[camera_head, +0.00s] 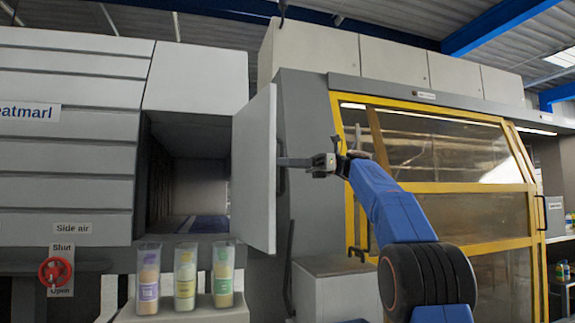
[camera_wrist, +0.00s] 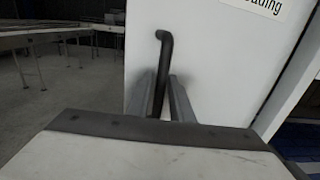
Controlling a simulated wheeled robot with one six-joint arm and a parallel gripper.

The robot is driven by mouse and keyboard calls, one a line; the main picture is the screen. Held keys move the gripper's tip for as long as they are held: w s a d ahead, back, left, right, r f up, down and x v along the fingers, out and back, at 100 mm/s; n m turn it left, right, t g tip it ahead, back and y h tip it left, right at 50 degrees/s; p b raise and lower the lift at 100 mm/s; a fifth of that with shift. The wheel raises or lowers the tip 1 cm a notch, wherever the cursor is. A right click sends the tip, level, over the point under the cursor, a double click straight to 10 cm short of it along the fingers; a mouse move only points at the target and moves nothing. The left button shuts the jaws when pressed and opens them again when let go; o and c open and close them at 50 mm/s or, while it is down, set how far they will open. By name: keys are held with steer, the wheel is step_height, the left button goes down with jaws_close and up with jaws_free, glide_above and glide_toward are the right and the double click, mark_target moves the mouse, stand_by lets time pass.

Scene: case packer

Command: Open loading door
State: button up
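The loading door (camera_head: 254,172) is a plain light grey panel, swung outward at the right side of the dark opening (camera_head: 190,180) in the grey machine. The opening is largely uncovered. In the wrist view the white door face (camera_wrist: 225,65) carries a partly cut-off label ending in "ading" (camera_wrist: 255,6). A dark bent bar handle (camera_wrist: 162,65) stands on it. My gripper (camera_head: 290,163) is at the door's right-hand face. In the wrist view its two grey fingers (camera_wrist: 160,98) lie on either side of the handle, closed around it; their exact contact is partly hidden.
Three clear cups with coloured labels (camera_head: 185,275) stand on a ledge below the opening. A red valve wheel (camera_head: 55,271) is at lower left. A yellow-framed glazed enclosure (camera_head: 450,180) stands right, behind my arm. Conveyor-like frames (camera_wrist: 60,30) and open floor show at left in the wrist view.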

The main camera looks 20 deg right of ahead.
steer(key=s+d, duration=0.1)
steer(key=d, duration=1.6)
steer(key=shift+s+d, duration=0.15)
steer(key=shift+s, duration=0.2)
